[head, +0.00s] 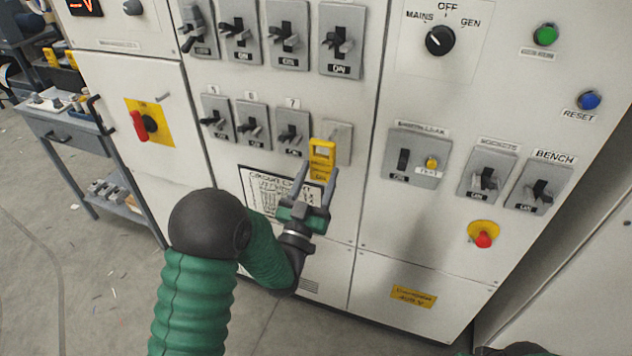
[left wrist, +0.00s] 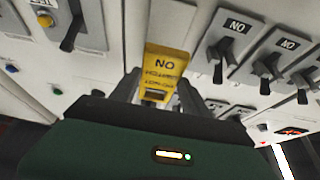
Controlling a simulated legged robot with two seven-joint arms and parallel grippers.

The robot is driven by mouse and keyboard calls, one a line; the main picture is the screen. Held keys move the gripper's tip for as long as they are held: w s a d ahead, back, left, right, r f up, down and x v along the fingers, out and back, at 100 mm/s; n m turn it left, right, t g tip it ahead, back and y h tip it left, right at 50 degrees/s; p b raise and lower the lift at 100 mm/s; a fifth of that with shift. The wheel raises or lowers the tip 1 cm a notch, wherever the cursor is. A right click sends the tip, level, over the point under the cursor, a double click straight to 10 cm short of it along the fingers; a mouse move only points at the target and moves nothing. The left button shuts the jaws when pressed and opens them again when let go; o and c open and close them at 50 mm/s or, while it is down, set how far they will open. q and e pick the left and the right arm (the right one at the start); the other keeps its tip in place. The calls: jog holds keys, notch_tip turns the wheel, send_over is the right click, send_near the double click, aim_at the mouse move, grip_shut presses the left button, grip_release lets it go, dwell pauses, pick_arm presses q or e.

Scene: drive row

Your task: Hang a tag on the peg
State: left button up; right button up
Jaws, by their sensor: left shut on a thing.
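A yellow tag (head: 321,158) with dark lettering is held upright by my left gripper (head: 316,182), whose fingers are shut on its lower part. The tag is in front of the grey cabinet, overlapping a blank light-grey plate (head: 341,138) at the right end of the second switch row. In the left wrist view the tag (left wrist: 166,68) is between the two fingers, its lettering upside down. I cannot make out a peg behind the tag, nor whether the tag touches the plate. My right gripper does not show.
Several lever switches (head: 292,130) stick out left of the tag, with another row above. A red emergency button (head: 483,240) and a rotary selector (head: 440,40) are to the right. A workbench (head: 62,125) with yellow items stands at the left. Floor at lower left is mostly clear.

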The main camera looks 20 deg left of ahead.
aim_at(322, 174)
pick_arm(q)
jog(key=shift+w+a, duration=0.1)
jog(key=shift+w, duration=0.55)
jog(key=shift+w+d+f, duration=0.1)
jog(key=shift+w+d, duration=0.05)
jog(key=shift+w, duration=0.45)
jog(key=shift+w+d+f, duration=0.1)
jog(key=shift+w, duration=1.4)
jog(key=shift+w+f, duration=0.25)
jog(key=shift+f, duration=0.1)
jog(key=shift+w+f+b, duration=0.3)
jog(key=shift+w+b, duration=0.25)
jog(key=shift+b, duration=0.4)
jog(key=o, duration=1.4)
